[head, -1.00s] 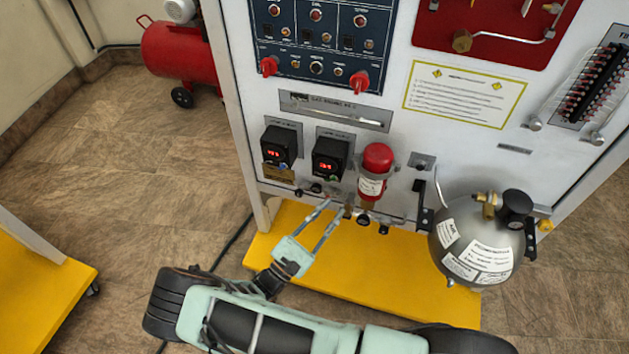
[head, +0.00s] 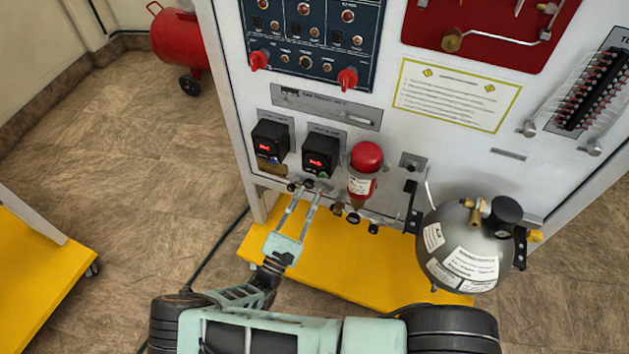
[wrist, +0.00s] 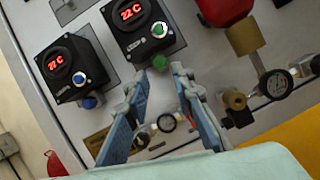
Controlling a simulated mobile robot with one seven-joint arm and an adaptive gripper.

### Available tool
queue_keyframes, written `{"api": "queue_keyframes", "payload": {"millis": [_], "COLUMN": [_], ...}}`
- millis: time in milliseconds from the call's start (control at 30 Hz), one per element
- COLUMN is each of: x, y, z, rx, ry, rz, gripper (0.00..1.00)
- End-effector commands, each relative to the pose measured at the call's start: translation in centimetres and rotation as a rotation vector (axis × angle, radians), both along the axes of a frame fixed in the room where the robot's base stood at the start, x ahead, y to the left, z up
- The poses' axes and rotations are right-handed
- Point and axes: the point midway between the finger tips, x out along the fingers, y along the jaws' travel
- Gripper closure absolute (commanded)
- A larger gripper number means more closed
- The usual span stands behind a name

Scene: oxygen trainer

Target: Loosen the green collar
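The green collar (wrist: 160,62) shows in the wrist view under the right-hand temperature box, just below a green dial with a bright ring. It is a small spot in the head view (head: 323,175). My gripper (wrist: 160,90) is open, with its two fingers apart and pointing at the panel. In the wrist view the collar shows between and just beyond the fingertips; I cannot tell whether they touch it. In the head view my gripper (head: 304,190) is low on the panel, below the boxes. Nothing shows held in it.
A similar box with a blue collar (wrist: 88,103) sits to the left. A red-topped bottle (head: 364,170), gauges and brass fittings (wrist: 240,100) are close on the right. A grey sphere tank (head: 465,255) stands farther right. The yellow base (head: 350,270) lies below.

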Motion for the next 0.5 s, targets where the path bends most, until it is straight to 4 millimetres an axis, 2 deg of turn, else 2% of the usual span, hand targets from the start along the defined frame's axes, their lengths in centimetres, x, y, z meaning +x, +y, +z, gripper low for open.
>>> {"api": "queue_keyframes", "payload": {"millis": [200, 500], "x": [3.1, 4.5], "y": [-1.6, -2.3], "z": [1.4, 2.0], "rx": [-0.001, 0.0], "ry": [0.0, 0.0], "rz": [-0.003, -0.001], "gripper": [0.77, 0.77]}}
